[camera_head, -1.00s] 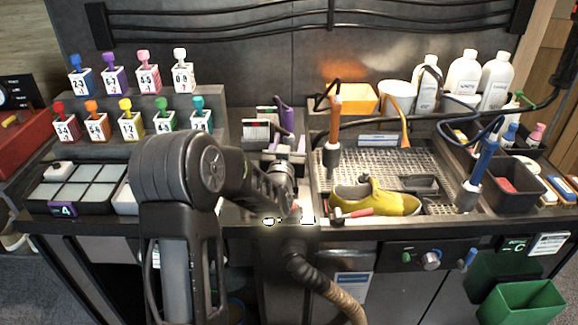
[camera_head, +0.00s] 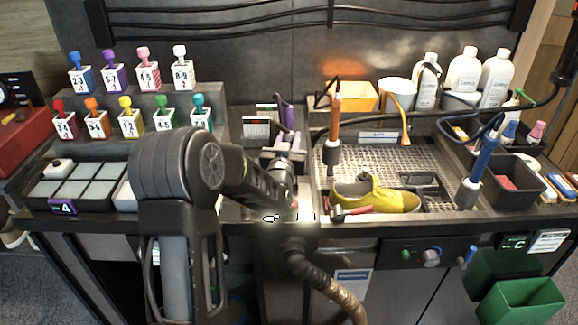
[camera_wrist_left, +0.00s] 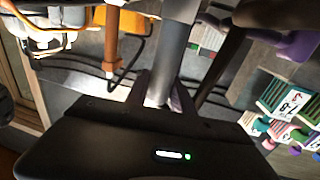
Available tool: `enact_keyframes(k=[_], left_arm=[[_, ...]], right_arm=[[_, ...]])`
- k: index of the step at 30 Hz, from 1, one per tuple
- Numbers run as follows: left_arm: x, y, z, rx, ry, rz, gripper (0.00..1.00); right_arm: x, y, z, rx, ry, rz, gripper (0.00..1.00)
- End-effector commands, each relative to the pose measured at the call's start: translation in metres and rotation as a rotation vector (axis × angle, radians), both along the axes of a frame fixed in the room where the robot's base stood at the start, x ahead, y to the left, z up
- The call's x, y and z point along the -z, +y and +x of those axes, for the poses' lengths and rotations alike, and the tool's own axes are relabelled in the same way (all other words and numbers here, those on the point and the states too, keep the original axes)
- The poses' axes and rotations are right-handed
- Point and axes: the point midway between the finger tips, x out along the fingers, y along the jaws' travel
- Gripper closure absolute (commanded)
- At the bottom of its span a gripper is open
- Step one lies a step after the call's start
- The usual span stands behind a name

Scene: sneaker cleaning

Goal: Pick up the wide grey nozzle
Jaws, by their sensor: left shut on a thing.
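The grey nozzle (camera_wrist_left: 178,45) shows in the left wrist view as a smooth grey tube running up out of the picture. My left gripper (camera_wrist_left: 165,95) is shut on this tube, with its dark fingers on either side of it. In the head view my left gripper (camera_head: 284,154) is over the narrow middle section of the bench, just left of the mesh tray. The nozzle is mostly hidden there by the gripper and arm, and its wide end cannot be made out. My right gripper is not in view.
A yellow shoe (camera_head: 374,196) lies on the mesh tray (camera_head: 400,160) to the right. An orange-handled tool (camera_head: 335,122) stands close right of the gripper. A purple item (camera_head: 287,112) is behind it. A ribbed hose (camera_head: 335,290) hangs in front. Numbered bottles (camera_head: 131,122) stand left.

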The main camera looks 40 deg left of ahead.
Motion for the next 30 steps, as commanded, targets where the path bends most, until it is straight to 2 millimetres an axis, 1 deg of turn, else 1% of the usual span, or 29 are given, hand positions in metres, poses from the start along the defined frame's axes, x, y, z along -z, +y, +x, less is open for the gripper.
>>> enact_keyframes(k=[1,5,6,30], left_arm=[[0.0000,0.0000,0.0000,0.000,0.000,0.000,0.88],[0.0000,0.0000,0.0000,0.000,0.000,0.000,0.99],[0.0000,0.0000,0.0000,0.000,0.000,0.000,1.00],[0.0001,0.0000,0.0000,0.000,0.000,0.000,1.00]], right_arm=[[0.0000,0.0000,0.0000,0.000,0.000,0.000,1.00],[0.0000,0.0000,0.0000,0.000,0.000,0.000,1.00],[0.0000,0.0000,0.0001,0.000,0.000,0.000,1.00],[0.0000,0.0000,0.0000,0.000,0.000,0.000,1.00]])
